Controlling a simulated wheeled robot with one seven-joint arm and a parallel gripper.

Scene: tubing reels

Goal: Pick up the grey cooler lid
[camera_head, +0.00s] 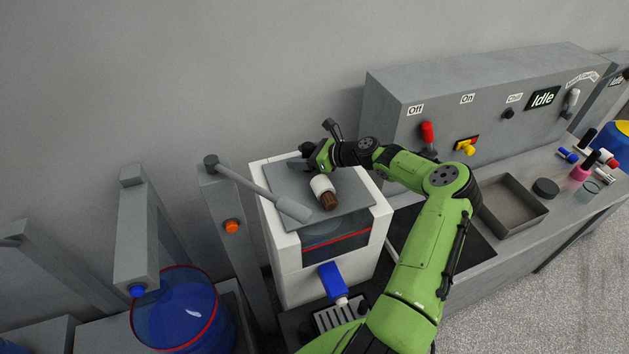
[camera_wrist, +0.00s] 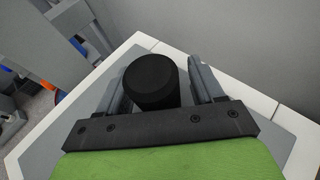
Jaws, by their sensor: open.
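The grey cooler lid (camera_head: 345,200) is a flat square plate lying on top of the white cooler box (camera_head: 290,245). Its grey surface also shows in the wrist view (camera_wrist: 42,152). My gripper (camera_head: 305,161) is over the back left part of the lid, low and close to it. In the wrist view my gripper (camera_wrist: 158,78) is open, with a black round knob (camera_wrist: 151,82) between its two fingers. The fingers stand on either side of the knob; I cannot tell whether they touch it. The knob's base is hidden.
A grey lever (camera_head: 255,187) reaches over the lid's left front. A blue tap (camera_head: 332,280) is on the cooler's front. A grey control panel (camera_head: 480,100) and an open tray (camera_head: 512,207) are to the right.

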